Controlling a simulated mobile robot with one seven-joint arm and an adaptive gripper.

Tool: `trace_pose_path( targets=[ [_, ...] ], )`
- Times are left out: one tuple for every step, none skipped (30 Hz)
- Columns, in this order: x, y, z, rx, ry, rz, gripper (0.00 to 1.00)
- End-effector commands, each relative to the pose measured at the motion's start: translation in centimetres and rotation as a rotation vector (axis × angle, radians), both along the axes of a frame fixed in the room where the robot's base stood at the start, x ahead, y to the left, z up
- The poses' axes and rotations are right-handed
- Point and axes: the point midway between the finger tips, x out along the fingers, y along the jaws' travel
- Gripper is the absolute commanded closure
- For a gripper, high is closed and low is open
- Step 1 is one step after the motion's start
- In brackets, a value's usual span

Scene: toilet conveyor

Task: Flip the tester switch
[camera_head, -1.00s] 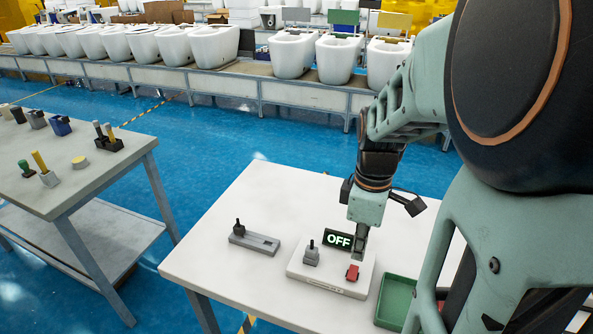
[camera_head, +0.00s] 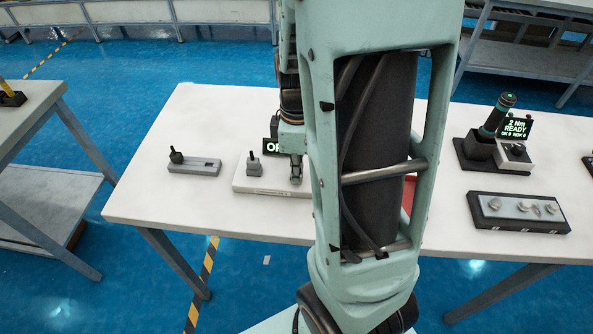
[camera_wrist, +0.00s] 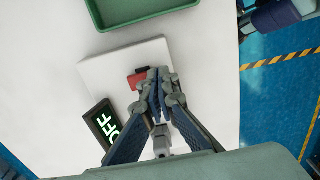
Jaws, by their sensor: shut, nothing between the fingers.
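The tester is a low white box (camera_head: 262,188) on the white table, with a dark display (camera_head: 271,147) beside it. The display (camera_wrist: 102,122) reads OFF in the wrist view. A red switch (camera_wrist: 137,78) is on the box in the wrist view; my arm hides it in the head view. My gripper (camera_head: 296,182) is shut and empty, pointing down over the box. In the wrist view its fingertips (camera_wrist: 155,72) are right beside the red switch; contact cannot be told.
A grey slotted fixture with a black knob (camera_head: 195,164) lies left of the tester. A green tray (camera_wrist: 135,12) is close by in the wrist view. A torque tester reading READY (camera_head: 516,128) and a dark rack of round parts (camera_head: 520,211) stand at the right.

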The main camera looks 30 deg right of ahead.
Motion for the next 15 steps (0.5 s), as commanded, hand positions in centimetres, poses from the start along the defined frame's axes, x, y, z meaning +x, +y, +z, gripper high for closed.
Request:
trace_pose_path(
  targets=[
    [-0.08, 0.01, -0.53, 0.0, 0.0, -0.001, 1.0],
    [-0.13, 0.01, -0.75, 0.0, 0.0, -0.002, 1.0],
    [-0.19, 0.05, -1.04, 0.0, 0.0, -0.002, 1.0],
    [-0.22, 0.11, -1.25, 0.0, 0.0, -0.002, 1.0],
    [-0.19, 0.13, -0.81, 0.0, 0.0, -0.001, 1.0],
    [-0.19, 0.13, -0.73, 0.0, 0.0, -0.001, 1.0],
    [-0.2, 0.14, -0.72, 0.001, 0.001, -0.001, 1.0],
    [-0.22, 0.13, -0.73, 0.001, 0.001, -0.001, 1.0],
    [-0.22, 0.13, -0.72, 0.001, 0.001, -0.001, 1.0],
    [-0.22, 0.13, -0.71, 0.001, 0.001, -0.001, 1.0],
    [-0.22, 0.13, -0.69, 0.001, 0.001, -0.001, 1.0],
    [-0.22, 0.13, -0.62, 0.001, 0.001, -0.001, 1.0],
    [-0.2, 0.14, -0.54, 0.001, 0.001, -0.001, 1.0],
    [-0.2, 0.14, -0.44, 0.0, 0.0, -0.001, 1.0],
    [-0.19, 0.13, -0.28, 0.0, 0.0, -0.001, 1.0]
  ],
)
